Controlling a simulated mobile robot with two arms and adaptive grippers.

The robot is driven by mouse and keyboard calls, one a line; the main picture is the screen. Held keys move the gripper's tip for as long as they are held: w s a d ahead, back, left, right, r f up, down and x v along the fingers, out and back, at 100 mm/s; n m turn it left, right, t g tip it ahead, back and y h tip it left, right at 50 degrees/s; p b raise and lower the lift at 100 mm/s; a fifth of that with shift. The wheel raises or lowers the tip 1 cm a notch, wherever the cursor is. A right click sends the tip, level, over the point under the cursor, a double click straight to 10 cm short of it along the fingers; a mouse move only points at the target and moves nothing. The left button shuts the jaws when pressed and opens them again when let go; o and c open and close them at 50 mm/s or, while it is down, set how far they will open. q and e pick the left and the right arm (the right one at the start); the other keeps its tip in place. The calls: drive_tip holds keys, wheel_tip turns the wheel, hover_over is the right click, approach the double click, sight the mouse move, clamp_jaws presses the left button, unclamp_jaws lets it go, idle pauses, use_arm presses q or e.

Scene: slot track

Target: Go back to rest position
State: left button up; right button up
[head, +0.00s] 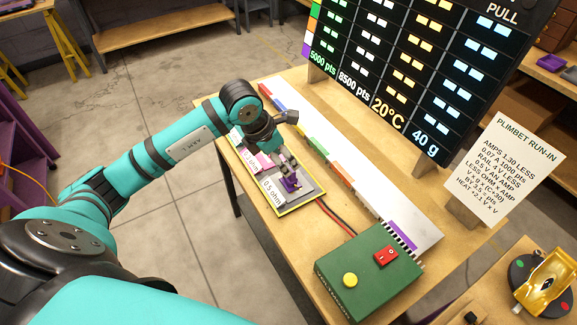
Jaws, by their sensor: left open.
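My left arm reaches in from the left over the wooden table (300,263). My left gripper (288,169) points down above a grey pad with a yellow edge (309,203). It is open. A small purple part (290,184) sits on the pad right at the fingertips; I cannot tell whether they touch it. A pink part (264,160) lies beside it, partly behind the gripper. White labels on the pad include one reading 0.5 ohm (271,192). My right gripper is not in view.
A green box (366,272) with a yellow button and red switch stands at the table's front. A long white strip with coloured blocks (337,172) runs beside the pad. A dark scoreboard (405,65) and a paper sign (508,170) stand behind. A yellow car (545,282) is at lower right.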

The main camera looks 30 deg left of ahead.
use_arm(q)
drive_tip(key=v, duration=0.5)
